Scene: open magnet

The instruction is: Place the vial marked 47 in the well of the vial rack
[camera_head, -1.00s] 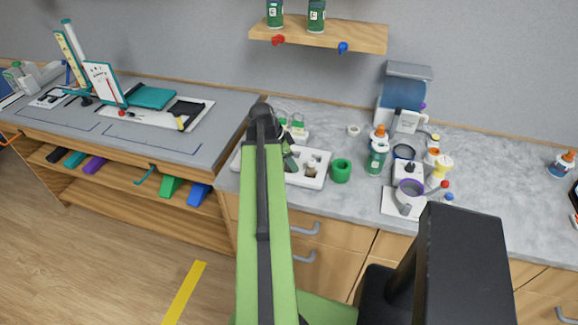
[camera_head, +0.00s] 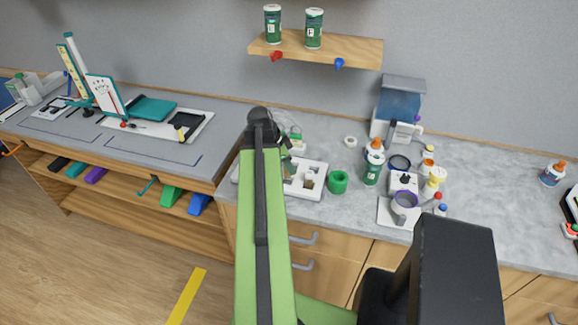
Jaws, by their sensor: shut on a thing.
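The white vial rack (camera_head: 314,166) lies on the grey counter just beyond my arm, with wells showing on its right part. My arm covers its middle. My gripper (camera_head: 286,148) is over the rack's rear left part, mostly hidden behind my green arm. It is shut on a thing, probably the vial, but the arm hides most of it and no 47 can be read. I cannot tell whether the held thing touches the rack. A small item with green (camera_head: 296,135) stands behind the rack.
A green cup (camera_head: 338,182) stands close right of the rack. A green bottle with an orange cap (camera_head: 373,163) and several small containers are farther right. A wooden shelf (camera_head: 350,50) with two green jars hangs above. A lower desk (camera_head: 60,135) is at left.

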